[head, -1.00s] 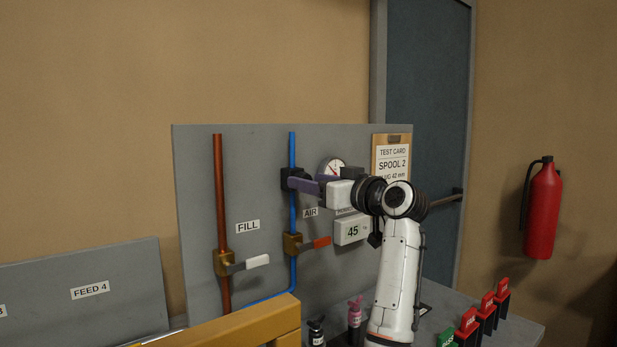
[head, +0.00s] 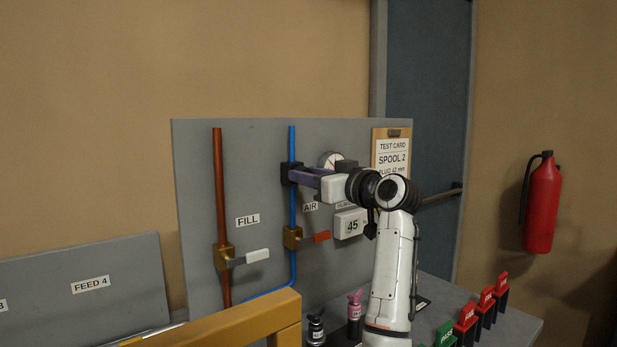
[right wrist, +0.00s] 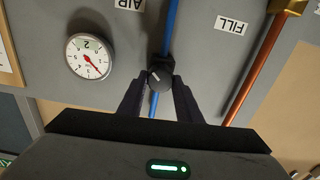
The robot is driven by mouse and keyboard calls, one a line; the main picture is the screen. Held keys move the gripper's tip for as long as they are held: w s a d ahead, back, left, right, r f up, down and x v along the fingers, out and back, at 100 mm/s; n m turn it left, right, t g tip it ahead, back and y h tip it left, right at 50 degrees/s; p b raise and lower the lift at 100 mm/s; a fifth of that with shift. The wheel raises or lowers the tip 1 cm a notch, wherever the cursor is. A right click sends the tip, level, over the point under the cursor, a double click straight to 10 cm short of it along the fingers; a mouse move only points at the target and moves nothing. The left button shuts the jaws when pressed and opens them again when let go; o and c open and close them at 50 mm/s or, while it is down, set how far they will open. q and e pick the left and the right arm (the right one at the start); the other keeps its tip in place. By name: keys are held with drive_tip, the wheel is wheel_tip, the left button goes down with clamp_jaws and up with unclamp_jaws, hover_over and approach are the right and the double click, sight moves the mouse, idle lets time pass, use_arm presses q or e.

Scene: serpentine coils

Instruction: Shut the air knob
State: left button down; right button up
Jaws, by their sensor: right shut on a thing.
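The air knob is a small dark round knob with a pale pointer line (right wrist: 158,78), on the blue pipe (head: 292,148) of the grey panel. In the head view my gripper covers it. My right gripper (head: 290,174) reaches in from the right at the knob. In the right wrist view its two dark fingers (right wrist: 160,92) stand on either side of the knob and are shut on it. The AIR label (head: 310,206) is below the gripper. My left gripper is not in view.
A white gauge (head: 331,160) sits right of the knob. Below are an orange-handled valve (head: 294,238) and the white-handled FILL valve (head: 224,257) on a copper pipe (head: 219,190). A yellow beam (head: 230,318), bottles (head: 354,312) and red tags (head: 486,296) stand in front.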

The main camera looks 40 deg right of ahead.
drive_tip(key=shift+a+f+n+p, duration=0.15)
drive_tip(key=shift+n+p, duration=0.15)
drive_tip(key=shift+n, duration=4.1)
drive_tip(key=shift+f+n+p, duration=0.2)
drive_tip(key=shift+n+p, duration=0.1)
drive_tip(key=shift+n, duration=4.1)
drive_tip(key=shift+a+f+n+p, duration=0.15)
drive_tip(key=shift+n+p, duration=0.15)
drive_tip(key=shift+n, duration=4.1)
drive_tip(key=shift+d, duration=0.1)
drive_tip(key=o, duration=1)
drive_tip(key=shift+r, duration=0.1)
drive_tip(key=shift+o, duration=0.2)
